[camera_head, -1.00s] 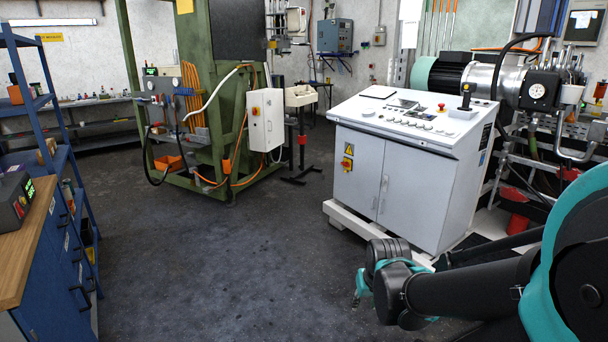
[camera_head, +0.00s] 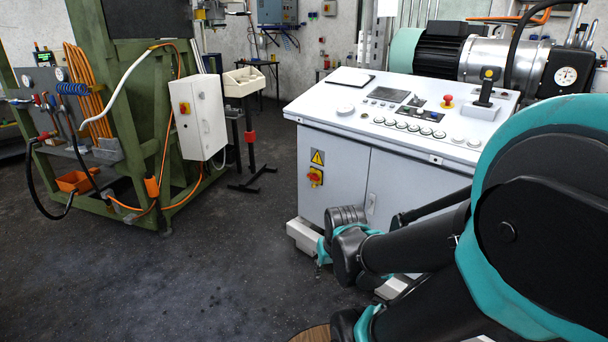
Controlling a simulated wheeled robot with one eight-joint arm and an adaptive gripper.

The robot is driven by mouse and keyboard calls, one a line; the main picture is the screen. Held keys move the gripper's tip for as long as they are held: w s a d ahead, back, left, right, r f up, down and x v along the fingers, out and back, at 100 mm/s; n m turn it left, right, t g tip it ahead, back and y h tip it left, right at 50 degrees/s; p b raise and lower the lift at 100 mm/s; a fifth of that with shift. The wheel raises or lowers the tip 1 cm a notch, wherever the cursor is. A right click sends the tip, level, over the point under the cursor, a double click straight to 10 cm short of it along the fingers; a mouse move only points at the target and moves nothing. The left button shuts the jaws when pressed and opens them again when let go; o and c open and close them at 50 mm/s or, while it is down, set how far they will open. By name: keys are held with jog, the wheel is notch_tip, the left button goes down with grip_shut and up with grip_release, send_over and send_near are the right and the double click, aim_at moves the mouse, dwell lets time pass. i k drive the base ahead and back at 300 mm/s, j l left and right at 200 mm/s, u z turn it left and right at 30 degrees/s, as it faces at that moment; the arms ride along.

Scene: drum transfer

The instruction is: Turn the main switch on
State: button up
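A red rotary switch on a yellow plate (camera_head: 315,177), which looks like the main switch, is on the front of the white control cabinet (camera_head: 338,205), under a yellow warning triangle. Its exact setting is too small to tell. My arm reaches in from the right, and its dark and teal end part (camera_head: 345,240) is in front of the cabinet, below and to the right of the switch, apart from it in the picture. The fingers of my gripper cannot be made out. Another red rotary switch (camera_head: 184,108) is on a white box on the green frame.
The cabinet's sloped top holds buttons, a red emergency stop (camera_head: 448,101) and a black joystick (camera_head: 487,86). The green frame (camera_head: 110,60) with hoses and an orange bin (camera_head: 75,181) stands at left. Dark floor (camera_head: 210,270) is clear between them. A round wooden top (camera_head: 312,334) shows at the bottom.

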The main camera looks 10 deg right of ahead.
aim_at(314, 177)
jog(key=i+j+z, duration=0.1)
jog(key=i+z, duration=0.2)
jog(key=i+j+u, duration=0.1)
jog(key=i+j, duration=0.25)
jog(key=i, duration=0.15)
jog(key=i+j+u, duration=0.15)
jog(key=i+j, duration=0.2)
jog(key=i, duration=0.15)
